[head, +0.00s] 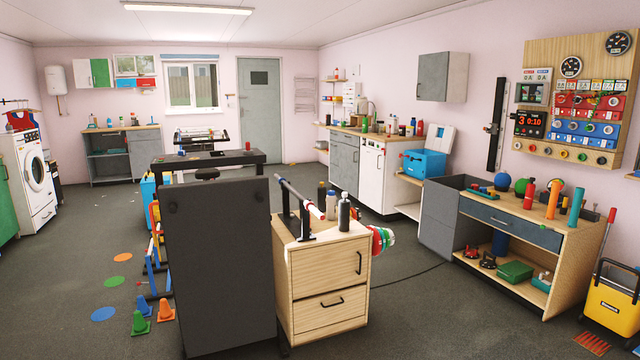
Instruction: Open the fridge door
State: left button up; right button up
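I cannot clearly identify a fridge in the head view. A white front-panelled appliance (371,178) stands under the wooden counter, right of a grey cabinet; its front looks shut, and I cannot tell if it is a fridge. A tall dark grey panel (219,270) stands close in front, left of centre, and hides what is behind it. At the left edge a green panel (6,200) is cut off by the picture. Neither of my grippers is in view.
A wooden cabinet (328,290) with bottles on top stands right of the dark panel. A workbench (515,222) and yellow bucket (612,300) stand at the right. A washing machine (33,180) stands at the left, cones (140,323) on the floor. The floor right of centre is fairly clear.

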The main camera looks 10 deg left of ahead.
aim_at(372, 165)
jog(key=z, duration=0.5)
jog(key=k, duration=0.65)
jog(key=z, duration=0.6)
jog(key=i, duration=2.1)
jog(key=u, duration=0.15)
jog(key=i, duration=2.7)
jog(key=u, duration=1.45)
jog(key=i, duration=2.5)
jog(key=u, duration=0.45)
jog(key=i, duration=3.45)
jog(key=z, duration=0.05)
